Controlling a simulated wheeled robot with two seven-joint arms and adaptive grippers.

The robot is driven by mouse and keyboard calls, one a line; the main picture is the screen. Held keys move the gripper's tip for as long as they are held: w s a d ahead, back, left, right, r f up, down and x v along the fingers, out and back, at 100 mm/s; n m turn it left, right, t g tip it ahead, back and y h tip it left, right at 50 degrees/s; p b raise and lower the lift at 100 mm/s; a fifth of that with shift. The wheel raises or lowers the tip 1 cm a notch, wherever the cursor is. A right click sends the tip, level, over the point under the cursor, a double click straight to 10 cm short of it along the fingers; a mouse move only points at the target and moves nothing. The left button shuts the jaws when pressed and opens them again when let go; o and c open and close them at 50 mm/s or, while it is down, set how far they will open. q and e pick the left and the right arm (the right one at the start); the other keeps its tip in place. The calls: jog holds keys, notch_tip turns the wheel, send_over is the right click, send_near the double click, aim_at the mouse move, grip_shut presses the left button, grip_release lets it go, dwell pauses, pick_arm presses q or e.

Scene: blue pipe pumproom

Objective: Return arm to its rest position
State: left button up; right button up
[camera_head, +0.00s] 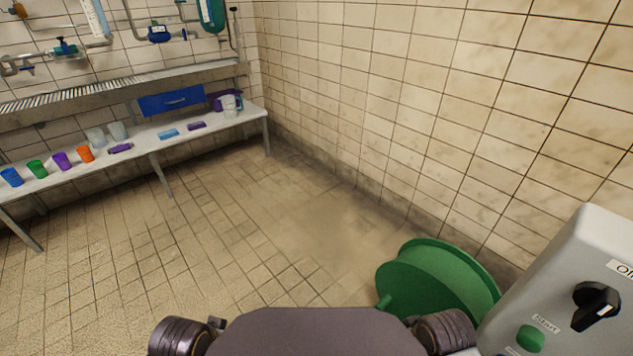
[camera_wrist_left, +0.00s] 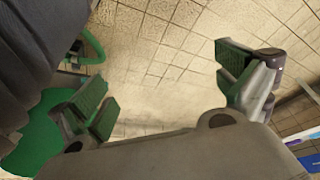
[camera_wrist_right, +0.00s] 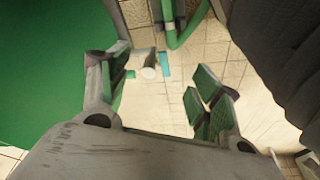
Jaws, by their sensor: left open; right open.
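My left gripper (camera_wrist_left: 165,92) shows in the left wrist view with its two green-padded fingers spread wide and only tiled floor between them. My right gripper (camera_wrist_right: 160,88) shows in the right wrist view, also open, with no object held between its fingers. A small whitish cylinder (camera_wrist_right: 148,66) appears beyond the right fingertips; I cannot tell what it is or how far off. Neither gripper shows in the head view, where only dark parts of my own body are at the bottom edge.
A grey control box (camera_head: 560,280) with a black knob (camera_head: 597,304) and green button (camera_head: 530,338) stands close at right. A green reel-like object (camera_head: 440,280) is on the floor beside it. A bench (camera_head: 210,135) with cups stands far left. The middle floor is clear.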

pick_arm(q)
jog(key=shift+s+a+r+p, duration=0.15)
jog(key=shift+a+r+p, duration=0.2)
jog(key=shift+a+r, duration=0.15)
pick_arm(e)
jog(key=r, duration=0.1)
jog(key=d+r, duration=0.1)
jog(key=r, duration=0.1)
jog(key=shift+s+m+t, duration=0.15)
jog(key=shift+m+t, duration=0.15)
jog(key=shift+m, duration=0.1)
pick_arm(q)
jog(key=shift+w+f+p, duration=0.35)
jog(key=shift+p, duration=0.7)
pick_arm(e)
jog(key=shift+w+f, duration=0.3)
jog(key=shift+f, duration=0.05)
